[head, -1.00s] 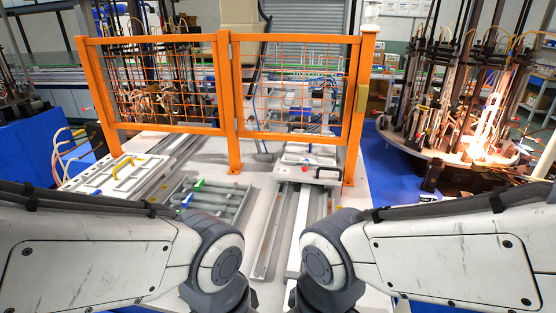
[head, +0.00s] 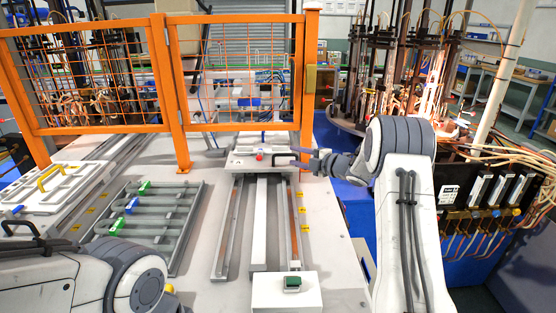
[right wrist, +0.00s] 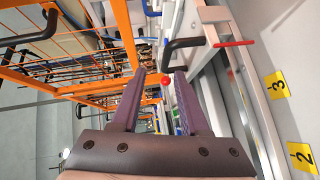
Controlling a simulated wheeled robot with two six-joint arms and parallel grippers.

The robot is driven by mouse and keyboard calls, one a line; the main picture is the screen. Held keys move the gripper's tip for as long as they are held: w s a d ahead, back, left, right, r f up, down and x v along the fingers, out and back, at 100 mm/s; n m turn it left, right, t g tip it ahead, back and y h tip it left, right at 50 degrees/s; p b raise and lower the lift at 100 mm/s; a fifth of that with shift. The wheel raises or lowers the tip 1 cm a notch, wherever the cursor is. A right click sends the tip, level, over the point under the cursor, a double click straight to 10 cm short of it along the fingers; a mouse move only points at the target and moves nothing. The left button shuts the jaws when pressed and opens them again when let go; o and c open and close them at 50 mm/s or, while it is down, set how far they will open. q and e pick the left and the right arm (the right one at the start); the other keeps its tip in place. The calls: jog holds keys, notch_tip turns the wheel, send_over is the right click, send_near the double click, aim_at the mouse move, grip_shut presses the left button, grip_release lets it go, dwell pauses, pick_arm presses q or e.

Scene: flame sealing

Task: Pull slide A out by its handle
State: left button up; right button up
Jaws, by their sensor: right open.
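A light-grey slide (head: 245,165) sits at the far end of its rails, by the orange fence; I can read no letter on it. A black bent handle (head: 290,155) and a red knob (head: 259,157) show on it. My right gripper (head: 316,161) is just right of this handle, open and empty. In the right wrist view, the black handle (right wrist: 186,44) lies ahead of the open purple fingers (right wrist: 160,75), not between them. A second light-grey slide (head: 68,195) with a yellow handle (head: 50,177) is at the left. My left gripper is out of view.
The orange mesh fence (head: 178,95) stands behind the slides. Bare rails (head: 228,225) run toward me, ending near a white box with a green button (head: 292,283). A grey roller rack (head: 150,220) lies left of them. A glowing machine (head: 430,100) is behind right.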

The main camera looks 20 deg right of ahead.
aim_at(284, 155)
jog(key=shift+n+y, duration=0.4)
jog(key=shift+n, duration=0.1)
jog(key=p+x, duration=0.1)
jog(key=x, duration=0.2)
jog(key=p+x, duration=0.1)
jog(key=x, duration=0.2)
jog(key=f+p+x, duration=0.1)
jog(key=x, duration=0.2)
jog(key=shift+w+d+f, duration=0.15)
jog(key=shift+w+d, duration=0.05)
jog(key=shift+d, duration=0.15)
grip_shut()
dwell(0.7)
